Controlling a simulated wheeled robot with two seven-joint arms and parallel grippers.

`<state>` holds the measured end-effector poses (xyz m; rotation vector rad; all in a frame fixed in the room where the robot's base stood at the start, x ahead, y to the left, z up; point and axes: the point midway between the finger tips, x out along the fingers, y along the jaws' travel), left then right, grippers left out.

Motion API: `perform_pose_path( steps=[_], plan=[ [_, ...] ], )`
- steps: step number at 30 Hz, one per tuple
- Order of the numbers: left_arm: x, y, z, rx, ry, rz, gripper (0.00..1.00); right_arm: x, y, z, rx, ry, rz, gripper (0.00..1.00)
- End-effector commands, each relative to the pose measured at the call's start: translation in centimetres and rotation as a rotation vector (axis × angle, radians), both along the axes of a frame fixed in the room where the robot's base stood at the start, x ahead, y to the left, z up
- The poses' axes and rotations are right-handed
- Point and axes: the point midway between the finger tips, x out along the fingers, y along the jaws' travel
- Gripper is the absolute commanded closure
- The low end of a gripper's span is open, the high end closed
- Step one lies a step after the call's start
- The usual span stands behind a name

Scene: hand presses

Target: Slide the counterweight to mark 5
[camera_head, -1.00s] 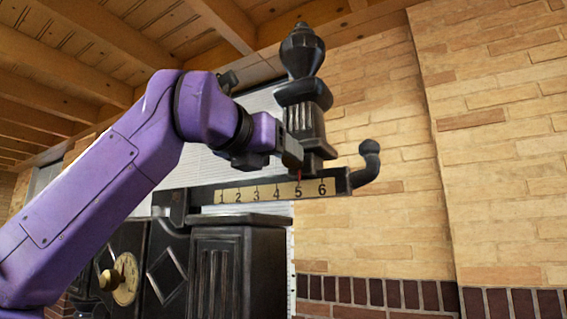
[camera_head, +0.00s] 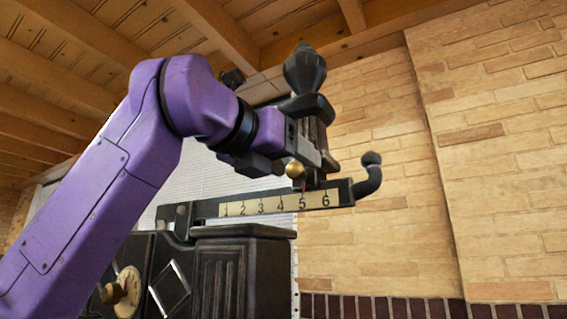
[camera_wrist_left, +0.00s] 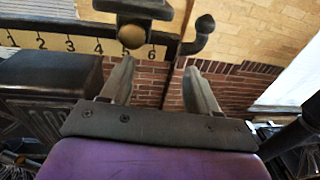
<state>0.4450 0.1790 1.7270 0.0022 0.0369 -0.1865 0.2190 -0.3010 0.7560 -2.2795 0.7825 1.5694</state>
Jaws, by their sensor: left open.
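The black counterweight (camera_head: 308,75) hangs on the dark beam, with a finial top and a fluted body. Its red pointer (camera_head: 303,186) is at mark 5 on the pale scale plate (camera_head: 262,208), numbered 1 to 6. In the wrist view the jaws (camera_wrist_left: 160,68) are apart and empty, the left finger just below the knob. My right gripper is not in view.
The beam ends at the right in an upturned black hook (camera_head: 369,175). A black fluted cabinet (camera_head: 243,270) stands below the beam, with a round brass-knobbed dial (camera_head: 122,290) at its left. A brick wall is behind. Space right of the hook looks clear.

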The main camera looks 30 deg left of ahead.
Motion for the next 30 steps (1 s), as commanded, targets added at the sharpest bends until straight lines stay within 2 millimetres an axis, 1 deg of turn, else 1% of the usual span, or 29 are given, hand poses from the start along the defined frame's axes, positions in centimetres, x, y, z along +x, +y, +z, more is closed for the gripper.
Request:
perform_pose_path(
  steps=[2,6,9,11,13,18,21,25,30],
  plan=[
    [-0.2,0.4,0.4,-0.013,-0.009,0.003,0.39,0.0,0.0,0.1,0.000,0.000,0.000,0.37],
    [-2.0,2.7,1.8,-0.025,-0.044,0.069,0.39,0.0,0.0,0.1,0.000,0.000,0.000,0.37],
    [-1.5,3.5,1.7,-0.010,-0.036,0.111,0.39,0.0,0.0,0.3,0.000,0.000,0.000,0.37],
    [-0.8,3.4,1.7,-0.003,-0.032,0.109,0.39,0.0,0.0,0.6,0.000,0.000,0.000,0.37],
    [0.5,3.2,1.8,-0.004,-0.030,0.107,0.39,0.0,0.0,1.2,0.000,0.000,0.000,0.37],
    [4.5,2.9,2.0,-0.004,-0.030,0.107,0.39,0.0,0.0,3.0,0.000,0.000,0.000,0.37],
    [6.4,2.7,1.9,-0.004,-0.031,0.107,0.39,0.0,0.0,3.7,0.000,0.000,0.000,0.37],
    [8.0,2.7,1.8,-0.004,-0.034,0.107,0.39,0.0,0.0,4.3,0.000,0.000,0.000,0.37],
    [8.6,2.6,1.6,-0.005,-0.036,0.108,0.39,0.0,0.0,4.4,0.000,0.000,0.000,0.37]
  ],
)
